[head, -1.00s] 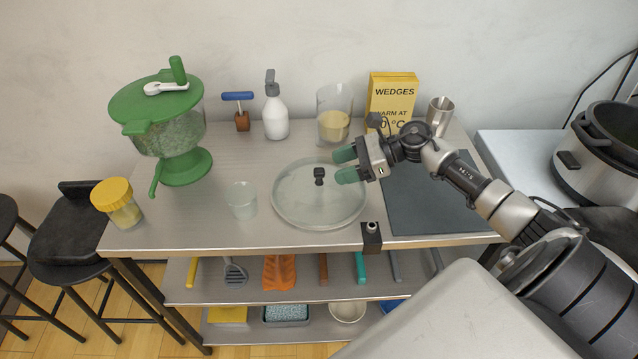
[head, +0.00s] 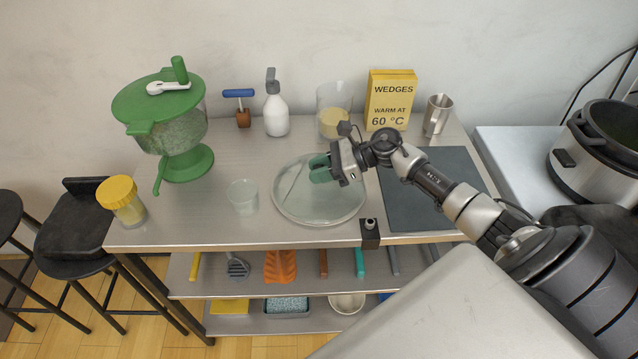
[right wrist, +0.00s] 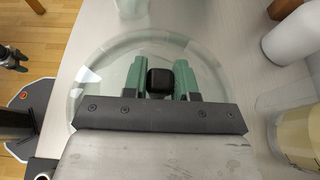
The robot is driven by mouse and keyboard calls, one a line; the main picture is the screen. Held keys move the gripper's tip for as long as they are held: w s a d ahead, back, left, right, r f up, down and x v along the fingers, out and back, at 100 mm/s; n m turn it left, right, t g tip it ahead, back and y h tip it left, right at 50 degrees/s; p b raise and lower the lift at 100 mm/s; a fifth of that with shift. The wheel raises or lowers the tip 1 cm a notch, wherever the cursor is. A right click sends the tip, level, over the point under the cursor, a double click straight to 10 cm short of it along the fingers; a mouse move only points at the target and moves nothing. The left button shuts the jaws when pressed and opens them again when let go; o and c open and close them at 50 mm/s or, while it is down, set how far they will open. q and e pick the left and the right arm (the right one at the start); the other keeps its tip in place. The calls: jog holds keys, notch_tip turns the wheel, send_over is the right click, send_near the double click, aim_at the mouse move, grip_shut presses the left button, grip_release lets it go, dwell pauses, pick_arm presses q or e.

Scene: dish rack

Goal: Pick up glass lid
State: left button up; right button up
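The glass lid (head: 345,205) is a round clear disc lying on the metal table, in the middle of the head view. Its black knob (right wrist: 160,81) shows in the right wrist view, between the two green fingers. My right gripper (head: 318,168) is over the middle of the lid and hides the knob in the head view. In the right wrist view its fingers (right wrist: 160,75) sit against both sides of the knob, with no clear gap. The lid's rim looks flat on the table. My left gripper does not show in the head view.
A clear cup (head: 243,197) stands just left of the lid, and a dark mat (head: 430,205) lies to the right. A small black box (head: 370,236) is at the front edge. A glass jar (head: 333,100), a white bottle (head: 276,115) and a yellow box (head: 390,100) stand behind.

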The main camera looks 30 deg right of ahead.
grip_shut()
jog(key=shift+r, duration=0.1)
